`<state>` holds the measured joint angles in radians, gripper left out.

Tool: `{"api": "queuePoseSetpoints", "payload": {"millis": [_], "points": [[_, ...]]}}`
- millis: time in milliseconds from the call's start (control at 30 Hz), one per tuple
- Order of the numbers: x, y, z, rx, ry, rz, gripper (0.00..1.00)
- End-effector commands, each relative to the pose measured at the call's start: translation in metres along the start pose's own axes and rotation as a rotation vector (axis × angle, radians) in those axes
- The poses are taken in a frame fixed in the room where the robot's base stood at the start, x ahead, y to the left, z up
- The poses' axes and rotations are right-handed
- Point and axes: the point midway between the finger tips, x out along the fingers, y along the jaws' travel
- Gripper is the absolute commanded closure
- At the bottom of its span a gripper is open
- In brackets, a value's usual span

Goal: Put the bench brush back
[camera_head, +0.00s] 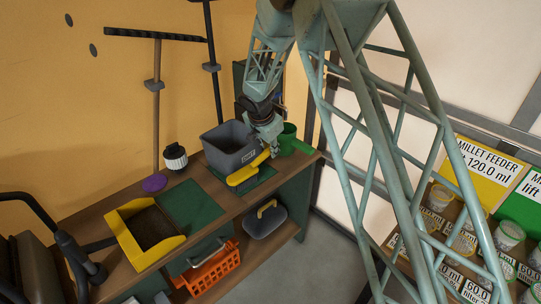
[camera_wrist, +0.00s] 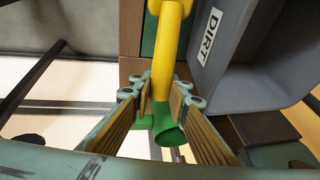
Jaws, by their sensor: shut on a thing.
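The bench brush (camera_head: 243,176) has a yellow body and handle and shows just below my gripper (camera_head: 270,147) in the head view. My gripper is shut on its yellow handle, which runs up the wrist view (camera_wrist: 173,35) from between the fingers (camera_wrist: 162,92). The brush is in front of the grey bin and over a green mat (camera_head: 257,184) on the bench's right part. I cannot tell whether it touches the mat. Its bristles are not clear to see.
The grey bin (camera_head: 225,160), labelled DIRT in the wrist view (camera_wrist: 240,75), stands close beside the brush. A green scoop-like thing (camera_head: 291,143) is at the bench's right end. A yellow tray (camera_head: 126,238) holds dark soil; a larger green mat (camera_head: 190,206) lies clear between.

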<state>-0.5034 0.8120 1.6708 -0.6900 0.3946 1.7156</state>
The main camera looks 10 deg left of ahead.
Motion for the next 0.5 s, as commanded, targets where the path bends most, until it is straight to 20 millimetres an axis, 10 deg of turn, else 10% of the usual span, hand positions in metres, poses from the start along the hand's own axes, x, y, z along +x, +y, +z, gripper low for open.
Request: {"api": "queuePoseSetpoints", "payload": {"millis": [500], "points": [[0.0043, -0.0035, -0.0019, 0.001, -0.001, 0.000, 0.99]]}}
